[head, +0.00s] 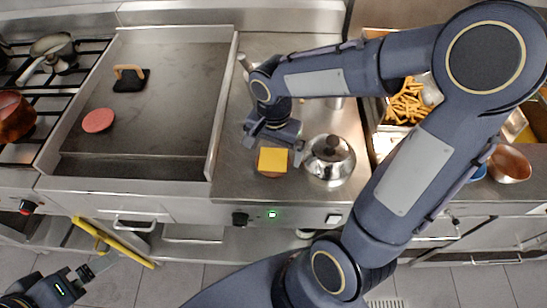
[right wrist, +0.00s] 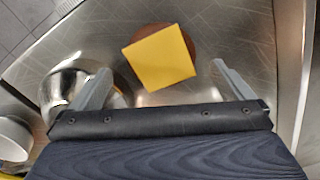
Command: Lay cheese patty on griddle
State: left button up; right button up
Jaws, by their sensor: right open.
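The cheese patty (head: 273,162), a brown patty with a square yellow cheese slice on top, lies on the steel counter right of the griddle (head: 185,85). My right gripper (head: 272,148) is open, its fingers apart at the patty's far side in the head view. In the right wrist view the cheese patty (right wrist: 160,58) shows between the two spread fingers (right wrist: 161,72), with no visible contact. My left gripper (head: 88,270) is low at the left, away from the counter; its jaw opening is unclear.
A pink patty (head: 98,121) and a press with a wooden handle (head: 130,78) are on the griddle, which has raised side walls. Fries (head: 408,103) lie further right. The griddle's middle and right are clear.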

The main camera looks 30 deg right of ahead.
aim_at(273, 160)
notch_tip(273, 160, down, 4)
jog(key=shift+r, duration=0.25)
jog(key=shift+a, duration=0.1)
jog(key=c, duration=1.2)
jog(key=shift+o, duration=0.2)
jog(key=shift+r, duration=0.15)
